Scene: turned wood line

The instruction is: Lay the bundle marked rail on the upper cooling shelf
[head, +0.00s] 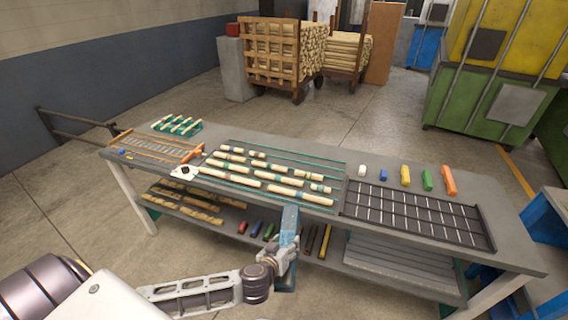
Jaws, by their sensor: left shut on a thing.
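My left gripper (284,250) reaches in from the lower left to the front edge of the workbench. It is shut on a long light-blue piece (290,218), which stands out above and below the jaws. I cannot read any mark on it. Several light turned-wood pieces (285,190) lie in rows on a green-railed rack on the bench top. Bundles of wood strips (184,207) lie on the shelf under the bench at the left. A grey slatted shelf (392,262) is under the bench at the right. I cannot tell which is the upper cooling shelf. My right gripper is not in view.
A dark gridded tray (415,212) lies on the bench top (510,240) at the right, with several coloured blocks (405,175) behind it. Small coloured pieces (256,228) lie on the lower shelf. Wood carts (272,55) and a green-yellow machine (480,95) stand behind, beyond open floor.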

